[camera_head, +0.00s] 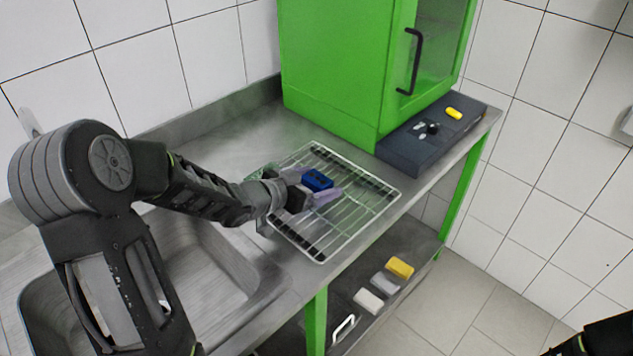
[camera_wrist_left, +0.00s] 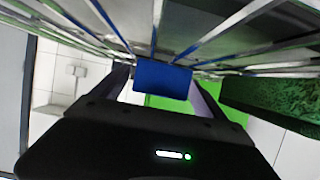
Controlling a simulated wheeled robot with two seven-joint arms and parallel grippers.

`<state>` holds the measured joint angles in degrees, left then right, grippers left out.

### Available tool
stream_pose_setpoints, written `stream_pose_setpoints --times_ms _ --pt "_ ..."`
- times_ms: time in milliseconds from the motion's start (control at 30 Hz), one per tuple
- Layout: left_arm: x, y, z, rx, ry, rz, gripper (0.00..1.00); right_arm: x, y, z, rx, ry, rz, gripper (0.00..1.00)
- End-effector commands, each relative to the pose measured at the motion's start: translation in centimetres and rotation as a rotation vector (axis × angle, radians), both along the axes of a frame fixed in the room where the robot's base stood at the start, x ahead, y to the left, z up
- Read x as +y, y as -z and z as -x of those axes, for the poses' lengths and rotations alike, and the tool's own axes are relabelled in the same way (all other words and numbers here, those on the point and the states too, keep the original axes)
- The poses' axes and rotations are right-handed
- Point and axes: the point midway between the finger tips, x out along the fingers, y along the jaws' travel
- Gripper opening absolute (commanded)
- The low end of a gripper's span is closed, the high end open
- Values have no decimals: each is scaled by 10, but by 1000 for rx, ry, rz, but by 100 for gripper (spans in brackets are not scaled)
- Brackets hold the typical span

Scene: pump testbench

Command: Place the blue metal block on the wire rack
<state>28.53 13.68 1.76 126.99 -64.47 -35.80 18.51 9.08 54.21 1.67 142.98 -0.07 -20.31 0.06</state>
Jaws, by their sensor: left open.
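The blue metal block (camera_head: 317,180) is at the wire rack (camera_head: 345,232), over its middle-left part. In the left wrist view the blue block (camera_wrist_left: 163,78) sits between the fingers, against the rack wires (camera_wrist_left: 205,35). My left gripper (camera_head: 322,192) reaches in from the left, low over the rack. It is open, with its purple-grey fingers on either side of the block. Whether a finger touches the block cannot be told. My right gripper is not in view.
A green cabinet (camera_head: 335,70) with a black handle stands behind the rack. A dark control box (camera_head: 432,137) is at its right. A sink (camera_head: 185,262) lies to the left. Yellow (camera_head: 400,267), grey and white blocks lie on the lower shelf. A green object (camera_wrist_left: 275,100) is beside the gripper.

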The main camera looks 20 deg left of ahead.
Motion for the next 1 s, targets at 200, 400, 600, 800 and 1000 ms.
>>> stream_pose_setpoints --times_ms 200,400,600,800,1000 --pt "1 -6 2 0 -1 0 83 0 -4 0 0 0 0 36" --pt "10 -16 25 -1 -3 -3 83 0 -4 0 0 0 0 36" --pt "23 -33 62 -2 -3 -2 83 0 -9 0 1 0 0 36" --pt "33 -46 93 -1 -3 -1 83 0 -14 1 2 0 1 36" --pt "36 -50 105 0 0 1 83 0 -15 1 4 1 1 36"
